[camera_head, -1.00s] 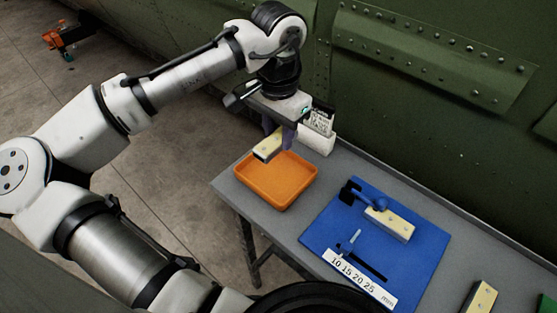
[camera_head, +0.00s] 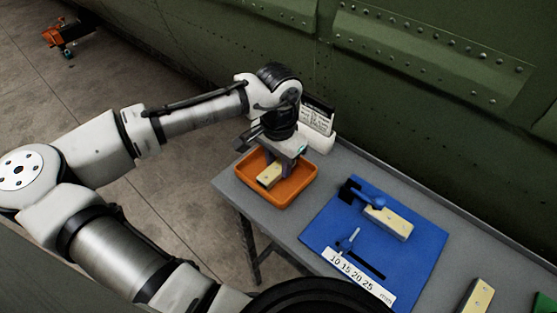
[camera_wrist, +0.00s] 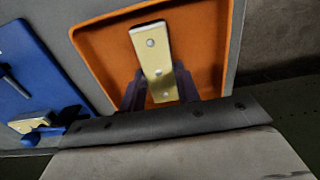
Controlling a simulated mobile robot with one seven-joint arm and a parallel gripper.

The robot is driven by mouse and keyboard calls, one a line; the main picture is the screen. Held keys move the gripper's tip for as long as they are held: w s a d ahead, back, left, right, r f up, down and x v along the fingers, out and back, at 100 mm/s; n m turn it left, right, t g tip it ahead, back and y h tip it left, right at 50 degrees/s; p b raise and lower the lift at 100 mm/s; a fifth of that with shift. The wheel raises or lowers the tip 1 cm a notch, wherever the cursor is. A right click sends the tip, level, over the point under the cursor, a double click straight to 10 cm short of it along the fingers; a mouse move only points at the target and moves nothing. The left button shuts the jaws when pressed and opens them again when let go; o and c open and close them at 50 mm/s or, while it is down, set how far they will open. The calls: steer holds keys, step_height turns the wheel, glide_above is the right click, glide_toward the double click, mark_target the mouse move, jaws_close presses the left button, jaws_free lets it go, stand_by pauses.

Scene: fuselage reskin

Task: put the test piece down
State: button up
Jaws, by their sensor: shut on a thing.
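The tray stands on a grey table (camera_head: 232,190) by a green riveted wall. To its right, a blue mat (camera_head: 330,215) carries another yellow block (camera_head: 388,223), blue tools and a scale strip. A white card holder (camera_head: 318,138) stands behind the tray. Another block (camera_head: 477,298) lies front right.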

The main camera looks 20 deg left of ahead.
mark_target(279, 166)
steer(key=o, duration=1)
steer(key=shift+f, duration=0.1)
step_height(279, 166, up, 12)
steer(key=shift+r+b, duration=0.2)
steer(key=shift+b, duration=0.45)
